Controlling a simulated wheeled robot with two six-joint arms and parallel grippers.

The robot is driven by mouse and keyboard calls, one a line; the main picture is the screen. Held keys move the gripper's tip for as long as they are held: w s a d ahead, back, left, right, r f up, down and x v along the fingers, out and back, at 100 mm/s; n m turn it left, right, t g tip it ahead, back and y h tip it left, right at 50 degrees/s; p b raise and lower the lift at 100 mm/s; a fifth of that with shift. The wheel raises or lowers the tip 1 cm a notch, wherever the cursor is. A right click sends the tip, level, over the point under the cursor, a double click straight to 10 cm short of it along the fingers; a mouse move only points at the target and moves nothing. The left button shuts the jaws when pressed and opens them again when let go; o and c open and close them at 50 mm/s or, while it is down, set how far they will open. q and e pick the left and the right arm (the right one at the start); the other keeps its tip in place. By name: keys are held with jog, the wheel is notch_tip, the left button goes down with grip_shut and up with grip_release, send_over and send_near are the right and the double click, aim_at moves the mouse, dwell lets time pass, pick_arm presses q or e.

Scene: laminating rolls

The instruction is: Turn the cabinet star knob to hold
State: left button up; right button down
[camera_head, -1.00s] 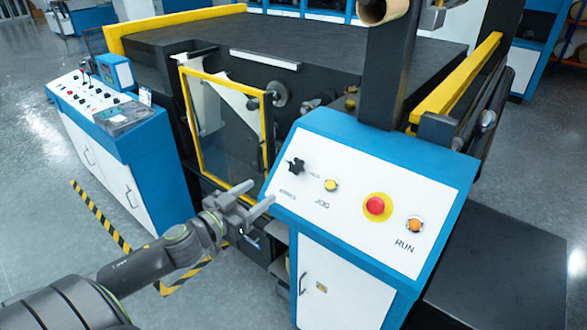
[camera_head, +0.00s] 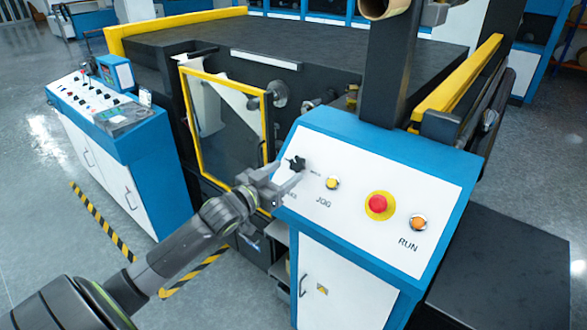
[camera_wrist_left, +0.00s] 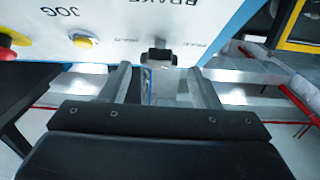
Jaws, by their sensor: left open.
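The black star knob (camera_head: 296,164) sits at the left of the white face of the blue cabinet (camera_head: 322,236). My left gripper (camera_head: 286,174) is open, with its fingertips at the knob in the head view. In the left wrist view the knob (camera_wrist_left: 158,57) shows between and just beyond the two open fingers (camera_wrist_left: 158,72), with a gap on each side. That view is upside down, with BRAKE lettering and small labels on both sides of the knob. I cannot tell which label the knob points to. My right gripper is not in view.
A yellow JOG button (camera_head: 332,183), a red emergency button (camera_head: 378,204) and an orange RUN button (camera_head: 418,222) share the panel, right of the knob. A yellow-framed clear guard (camera_head: 225,125) stands behind my left gripper. A black post (camera_head: 393,70) rises behind the panel.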

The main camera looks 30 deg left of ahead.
aim_at(295, 166)
pick_arm(q)
jog(key=shift+w+d, duration=0.15)
jog(key=shift+w, duration=0.85)
jog(key=shift+w+d, duration=0.1)
jog(key=shift+w, duration=0.9)
